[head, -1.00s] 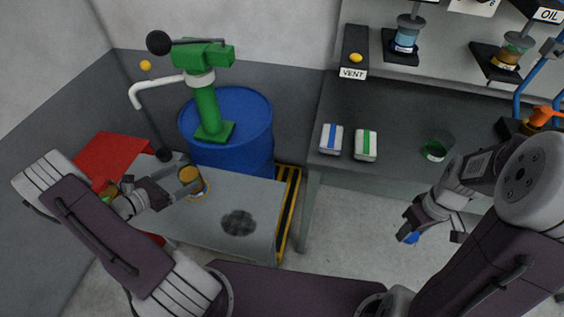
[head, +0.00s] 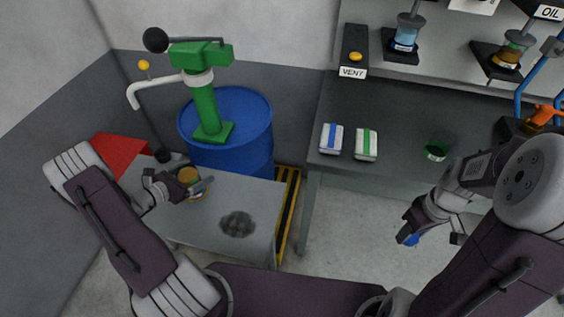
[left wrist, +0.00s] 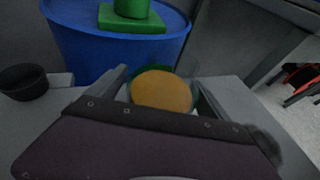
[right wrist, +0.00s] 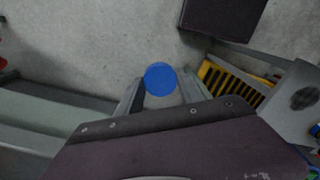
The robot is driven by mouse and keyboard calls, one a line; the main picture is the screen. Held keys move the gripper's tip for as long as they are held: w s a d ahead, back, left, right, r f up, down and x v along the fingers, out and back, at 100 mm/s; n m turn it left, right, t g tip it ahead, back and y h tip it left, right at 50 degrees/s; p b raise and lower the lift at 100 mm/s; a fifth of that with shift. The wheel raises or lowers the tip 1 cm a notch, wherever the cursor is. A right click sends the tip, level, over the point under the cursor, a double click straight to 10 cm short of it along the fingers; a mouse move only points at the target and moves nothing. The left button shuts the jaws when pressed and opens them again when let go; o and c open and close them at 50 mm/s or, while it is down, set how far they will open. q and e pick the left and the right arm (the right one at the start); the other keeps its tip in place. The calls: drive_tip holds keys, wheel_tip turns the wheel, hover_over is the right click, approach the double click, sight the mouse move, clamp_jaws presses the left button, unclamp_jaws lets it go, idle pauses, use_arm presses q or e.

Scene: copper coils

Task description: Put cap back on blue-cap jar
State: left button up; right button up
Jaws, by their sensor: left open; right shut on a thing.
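An open jar with amber contents (head: 190,174) stands on the grey low table near its back edge. In the left wrist view the amber jar (left wrist: 162,92) is between the two fingers, with a greenish rim. My left gripper (head: 189,189) is open at the jar's near side; I cannot tell whether the fingers touch it. My right gripper (head: 410,236) is shut on the blue cap (right wrist: 160,78), held in the air over the floor at the right. In the head view only a small part of the cap (head: 413,241) shows.
A blue drum (head: 240,155) with a green pump (head: 207,105) stands behind the low table (head: 262,205). A dark cup (left wrist: 22,82) stands to the jar's left. A dark patch marks the tabletop.

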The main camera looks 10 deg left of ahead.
sight(191, 167)
use_arm(q)
clamp_jaws()
drive_tip(key=shift+r, duration=0.5)
use_arm(e)
drive_tip(key=shift+r, duration=0.2)
use_arm(q)
drive_tip(key=r, duration=0.1)
drive_tip(key=r+p, duration=0.1)
drive_tip(key=d+r, duration=0.1)
drive_tip(key=r, duration=0.1)
drive_tip(key=shift+s+p, duration=0.25)
drive_tip(key=shift+p, duration=0.05)
use_arm(e)
drive_tip(key=shift+r, duration=0.6)
drive_tip(key=shift+r+p, duration=0.65)
use_arm(q)
drive_tip(key=s+d+r, duration=0.5)
drive_tip(key=d+r, duration=0.1)
drive_tip(key=d, duration=0.3)
drive_tip(key=shift+d, duration=0.15)
